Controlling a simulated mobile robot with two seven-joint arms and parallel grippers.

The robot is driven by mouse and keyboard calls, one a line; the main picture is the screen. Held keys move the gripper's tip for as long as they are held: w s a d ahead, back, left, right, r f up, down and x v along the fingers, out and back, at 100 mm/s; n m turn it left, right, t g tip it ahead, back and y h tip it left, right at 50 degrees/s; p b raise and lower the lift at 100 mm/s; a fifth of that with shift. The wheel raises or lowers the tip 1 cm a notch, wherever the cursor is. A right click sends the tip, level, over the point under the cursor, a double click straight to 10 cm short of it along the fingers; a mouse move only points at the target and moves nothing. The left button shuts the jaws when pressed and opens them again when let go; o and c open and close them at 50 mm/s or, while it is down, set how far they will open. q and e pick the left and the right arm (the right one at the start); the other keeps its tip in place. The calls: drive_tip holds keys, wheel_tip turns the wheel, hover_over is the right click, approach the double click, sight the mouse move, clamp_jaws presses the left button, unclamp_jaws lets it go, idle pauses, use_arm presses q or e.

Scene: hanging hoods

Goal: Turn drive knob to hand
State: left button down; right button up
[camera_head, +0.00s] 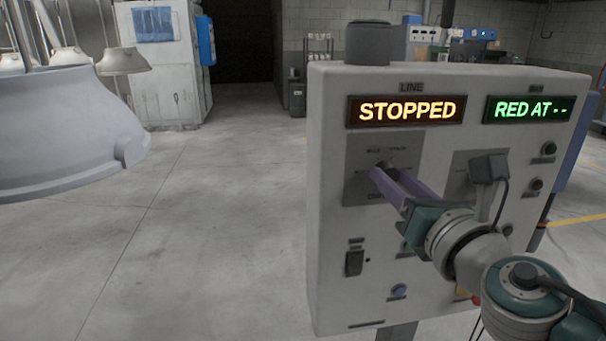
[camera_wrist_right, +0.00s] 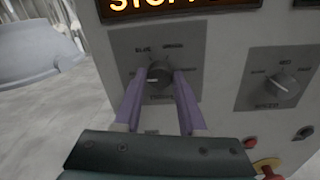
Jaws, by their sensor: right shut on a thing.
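The drive knob (camera_wrist_right: 158,74) is a dark round knob on a grey plate at the upper left of the control panel. In the head view the knob (camera_head: 385,166) is partly hidden by my right gripper (camera_head: 381,172). The purple fingers of my right gripper (camera_wrist_right: 158,85) are shut on the knob, one on each side. Small labels surround the knob, but they are too blurred to read surely. The panel's displays (camera_head: 406,110) read STOPPED and RED AT - -. My left gripper is not in view.
The speed knob (camera_wrist_right: 282,86) is to the right of the drive knob. A red button (camera_wrist_right: 268,170) is below it. A rocker switch (camera_head: 355,262) and a blue button (camera_head: 398,291) are low on the panel. A large grey hood (camera_head: 65,130) hangs at the left. Open floor lies between.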

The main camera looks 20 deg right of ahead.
clamp_jaws()
drive_tip(key=n+h+b, duration=0.1)
drive_tip(key=n+b, duration=0.1)
drive_tip(key=n, duration=1.5)
drive_tip(key=n+h+b, duration=0.1)
drive_tip(key=n, duration=1.7)
drive_tip(key=shift+a+f+g+b, duration=0.1)
drive_tip(key=shift+a+g+b, duration=0.05)
drive_tip(key=shift+g+b, duration=0.2)
